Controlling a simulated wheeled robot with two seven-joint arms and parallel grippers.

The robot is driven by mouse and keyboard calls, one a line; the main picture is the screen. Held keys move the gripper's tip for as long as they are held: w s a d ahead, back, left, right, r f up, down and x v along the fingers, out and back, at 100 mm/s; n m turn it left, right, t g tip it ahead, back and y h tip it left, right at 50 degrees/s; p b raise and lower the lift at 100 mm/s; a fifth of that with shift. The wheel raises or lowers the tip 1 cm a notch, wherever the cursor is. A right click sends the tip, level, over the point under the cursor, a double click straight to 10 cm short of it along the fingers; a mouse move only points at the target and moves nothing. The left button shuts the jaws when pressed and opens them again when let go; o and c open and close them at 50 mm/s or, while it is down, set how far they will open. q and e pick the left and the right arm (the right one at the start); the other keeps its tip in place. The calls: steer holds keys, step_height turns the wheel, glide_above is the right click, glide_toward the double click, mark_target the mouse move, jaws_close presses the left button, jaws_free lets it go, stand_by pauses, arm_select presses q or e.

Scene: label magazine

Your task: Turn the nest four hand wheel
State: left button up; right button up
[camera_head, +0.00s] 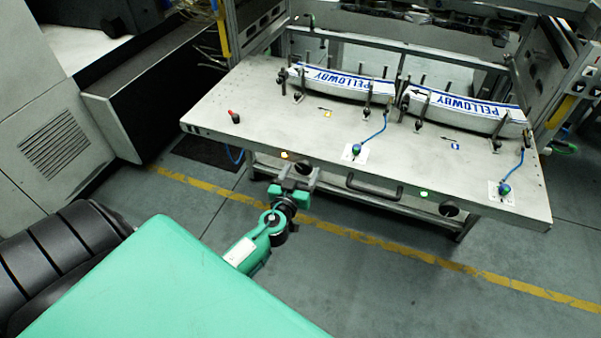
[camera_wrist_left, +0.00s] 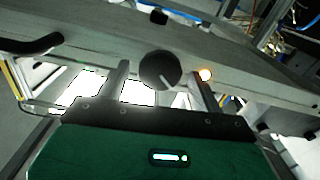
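A black round hand wheel (camera_head: 304,166) sits on the front edge of the table, beside a lit orange lamp (camera_head: 284,155). In the left wrist view the hand wheel (camera_wrist_left: 158,68) faces me and has a pale pointer line. My left gripper (camera_head: 298,175) is at this wheel, partly covering it in the head view. Its two fingers are apart, one on each side of the wheel in the wrist view, with gaps showing. I cannot tell how far they reach over it. A second dark wheel (camera_head: 448,209) is further right by a green lamp (camera_head: 423,193). My right gripper is out of view.
A black bar handle (camera_head: 374,188) juts from the table front between the wheels. The grey tabletop (camera_head: 260,125) carries two label stacks (camera_head: 345,83) (camera_head: 468,108) among posts, blue cables and a red-topped knob (camera_head: 234,116). The floor in front is clear.

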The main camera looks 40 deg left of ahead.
arm_select(q)
steer(key=c, duration=0.8)
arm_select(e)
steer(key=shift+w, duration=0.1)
arm_select(q)
steer(key=shift+m+b, duration=0.3)
steer(key=m+b, duration=0.1)
steer(key=m, duration=0.2)
steer(key=shift+f+m+b, duration=0.1)
steer(key=shift+m+b, duration=0.2)
steer(key=shift+m, duration=0.1)
steer(key=m, duration=0.2)
steer(key=shift+m, duration=0.4)
steer(key=m, duration=0.2)
steer(key=shift+m+b, duration=0.4)
steer(key=m, duration=0.2)
steer(key=shift+m, duration=2.8)
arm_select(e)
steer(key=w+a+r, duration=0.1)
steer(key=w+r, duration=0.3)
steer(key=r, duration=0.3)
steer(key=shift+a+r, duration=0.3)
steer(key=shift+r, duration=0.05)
